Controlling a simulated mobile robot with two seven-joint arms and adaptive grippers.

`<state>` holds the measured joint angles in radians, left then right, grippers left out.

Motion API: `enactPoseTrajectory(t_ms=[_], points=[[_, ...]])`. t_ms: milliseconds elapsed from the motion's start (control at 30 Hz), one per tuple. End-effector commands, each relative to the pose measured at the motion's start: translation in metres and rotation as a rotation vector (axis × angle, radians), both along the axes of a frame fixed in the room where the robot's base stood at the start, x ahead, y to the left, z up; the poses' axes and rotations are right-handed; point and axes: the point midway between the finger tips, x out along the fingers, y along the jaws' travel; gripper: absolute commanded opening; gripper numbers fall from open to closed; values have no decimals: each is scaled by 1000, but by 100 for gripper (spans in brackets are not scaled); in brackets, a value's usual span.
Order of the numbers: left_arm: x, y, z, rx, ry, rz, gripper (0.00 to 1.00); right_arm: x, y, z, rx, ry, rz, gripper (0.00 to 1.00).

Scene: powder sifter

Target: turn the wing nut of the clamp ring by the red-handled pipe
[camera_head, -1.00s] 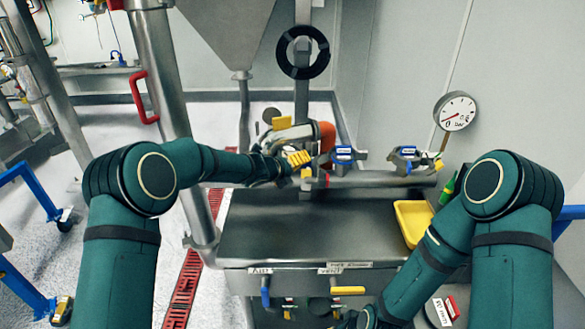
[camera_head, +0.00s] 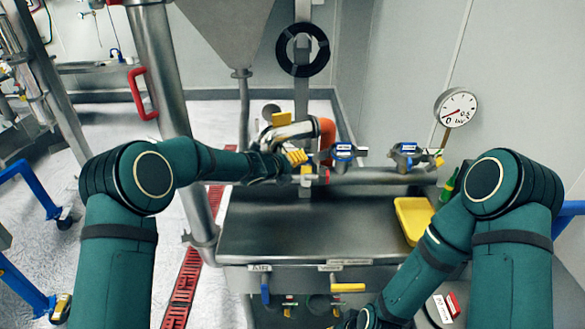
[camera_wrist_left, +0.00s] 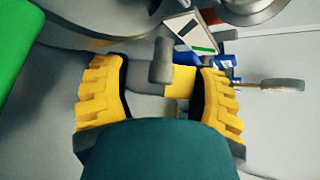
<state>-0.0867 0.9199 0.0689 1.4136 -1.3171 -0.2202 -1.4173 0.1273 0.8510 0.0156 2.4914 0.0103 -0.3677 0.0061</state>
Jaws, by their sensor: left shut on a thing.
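My left gripper (camera_head: 298,157) is at the pipework behind the steel table, beside the orange elbow (camera_head: 327,137). In the left wrist view its yellow ribbed fingers (camera_wrist_left: 160,95) stand on either side of a grey, T-shaped metal piece (camera_wrist_left: 161,65) with a yellow part (camera_wrist_left: 180,82). The gripper is shut on this piece, which looks like the wing nut; the clamp ring is mostly hidden by the hand. A large slanting steel pipe (camera_head: 160,70) with a red handle (camera_head: 142,95) stands at left. My right arm reaches down to the bottom edge, and its gripper does not show.
Two blue-tagged clamps (camera_head: 343,153) (camera_head: 407,153) sit on the horizontal pipe to the right. A yellow tray (camera_head: 413,220) lies on the steel table (camera_head: 300,230), whose middle is clear. A pressure gauge (camera_head: 456,108) stands at the right. A hopper (camera_head: 225,30) hangs above.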

Motion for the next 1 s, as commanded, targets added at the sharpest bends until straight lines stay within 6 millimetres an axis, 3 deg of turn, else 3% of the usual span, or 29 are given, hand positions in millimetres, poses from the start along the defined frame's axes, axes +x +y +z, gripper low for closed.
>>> enactPoseTrajectory(t_ms=[433,700,1000], points=[[1,2,-6,-361,-5,3,27,-16,3,-59,8,36,28,0],[1,2,-5,-617,-4,2,27,-7,2,-97,3,15,23,0],[1,2,-2,-902,-1,4,27,-3,1,-112,2,4,20,0]])
